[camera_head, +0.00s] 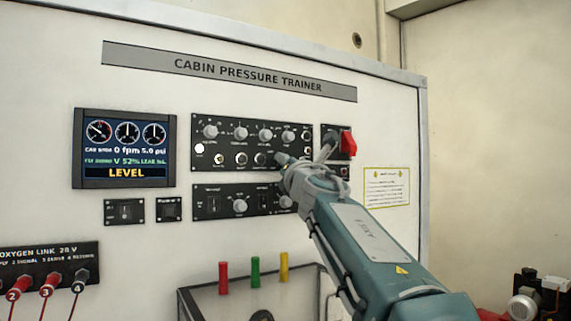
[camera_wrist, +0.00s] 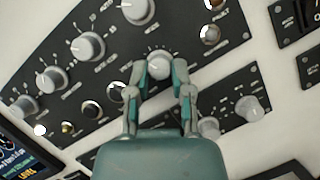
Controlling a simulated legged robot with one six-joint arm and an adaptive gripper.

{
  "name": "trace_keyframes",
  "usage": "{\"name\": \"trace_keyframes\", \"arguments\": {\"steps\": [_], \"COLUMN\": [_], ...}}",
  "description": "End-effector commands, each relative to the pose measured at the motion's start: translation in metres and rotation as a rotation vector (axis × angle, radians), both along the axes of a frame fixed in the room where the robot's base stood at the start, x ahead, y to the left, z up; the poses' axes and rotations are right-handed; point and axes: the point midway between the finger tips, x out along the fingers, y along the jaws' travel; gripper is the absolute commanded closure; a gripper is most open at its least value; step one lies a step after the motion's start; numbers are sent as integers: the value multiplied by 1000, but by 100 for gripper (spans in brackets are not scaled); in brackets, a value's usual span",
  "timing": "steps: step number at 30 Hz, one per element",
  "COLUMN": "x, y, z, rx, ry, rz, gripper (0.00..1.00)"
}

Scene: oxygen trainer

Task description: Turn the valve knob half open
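A round light-grey knob (camera_wrist: 159,67) on the dark upper control panel (camera_head: 205,120) lies between and just beyond my gripper's fingertips in the wrist view. My gripper (camera_wrist: 161,76) has its two fingers spread apart, one on each side of this knob; whether they touch it is not clear. In the head view my gripper (camera_head: 284,163) is at the lower right of the upper panel and hides the knob there. The labels are too small to read, so I cannot tell which knob is the valve knob or how far it is turned.
Other grey knobs (camera_wrist: 88,46) stand close by on the same panel. A lower panel (camera_head: 222,203) has more knobs and switches. A red switch cover (camera_head: 348,143) is to the right. A display (camera_head: 125,148) reads LEVEL. Red, green and yellow pegs (camera_head: 255,272) stand below.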

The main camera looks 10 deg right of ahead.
Motion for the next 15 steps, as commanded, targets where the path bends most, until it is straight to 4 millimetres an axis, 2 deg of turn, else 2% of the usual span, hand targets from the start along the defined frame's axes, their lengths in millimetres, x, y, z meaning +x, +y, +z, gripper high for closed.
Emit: {"name": "trace_keyframes", "arguments": {"steps": [1,2,3,15], "x": [1,1,1,-1], "y": [0,0,0,0], "z": [-1,-1,-1,-1], "rx": [0,0,0,1], "ry": [2,1,1,1], "rz": [0,0,0,1], "gripper": [54,40,37,37]}}
